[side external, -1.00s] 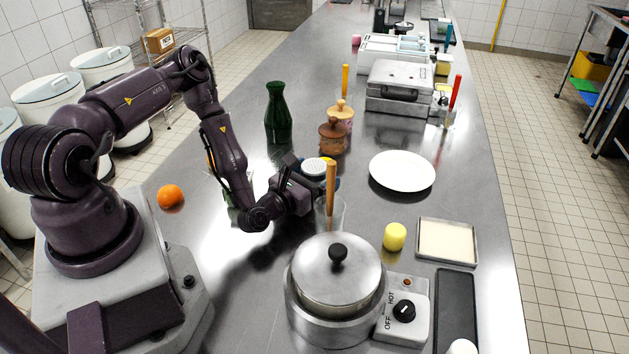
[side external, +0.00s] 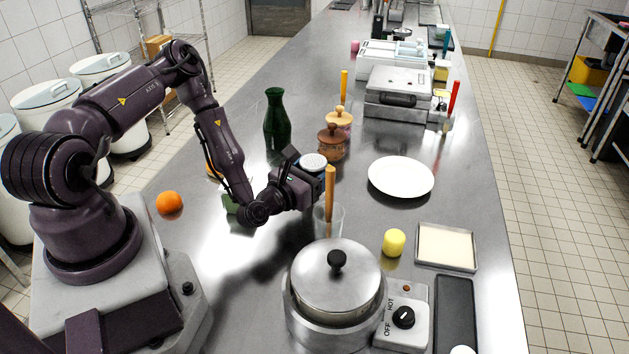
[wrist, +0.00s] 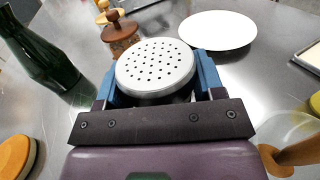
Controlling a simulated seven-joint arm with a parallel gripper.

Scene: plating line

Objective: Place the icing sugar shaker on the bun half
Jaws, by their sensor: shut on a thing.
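The icing sugar shaker (side external: 313,161) has a pale round metal top full of holes. In the wrist view the shaker (wrist: 155,68) fills the space between the blue fingers of my gripper (wrist: 158,85). My gripper (side external: 315,174) is shut on it and holds it upright over the counter, in front of the brown wooden-lidded pot. An orange-brown round thing (wrist: 14,158) at the lower left of the wrist view may be the bun half; I cannot tell for sure. Only a sliver of something orange shows behind my arm in the side view.
A green bottle (side external: 277,125) and the wooden-lidded pot (side external: 332,144) stand behind my gripper. A clear container (side external: 336,222) with a wooden handle is close in front. A lidded steel pot (side external: 312,275) stands nearer the camera. A white plate (side external: 401,177) lies right.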

